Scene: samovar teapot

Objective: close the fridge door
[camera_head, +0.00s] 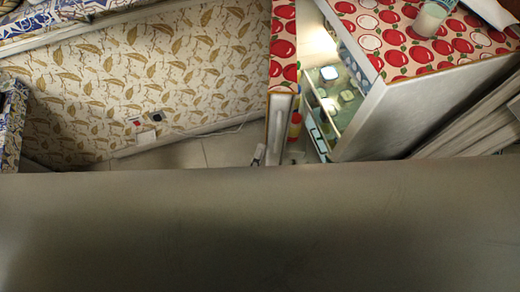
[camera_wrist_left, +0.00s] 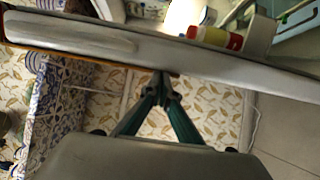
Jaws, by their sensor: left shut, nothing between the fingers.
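The fridge (camera_head: 400,105), white with a red apple pattern on top, stands at the right of the head view with its lit inside showing. Its door (camera_head: 282,110) is open, seen nearly edge-on, with a gap between it and the body. In the left wrist view the door (camera_wrist_left: 215,62) runs across the top as a pale slab. My left gripper (camera_wrist_left: 162,82) is shut and empty, its fingertips at the door's lower edge in that picture. I cannot tell whether they touch it. My right gripper is not in view.
A red and yellow item (camera_wrist_left: 215,38) sits in the door shelf. Shelves with food (camera_head: 340,90) show inside the fridge. A leaf-patterned wall (camera_head: 150,75) with sockets stands at the left. A glass (camera_head: 430,18) stands on the fridge.

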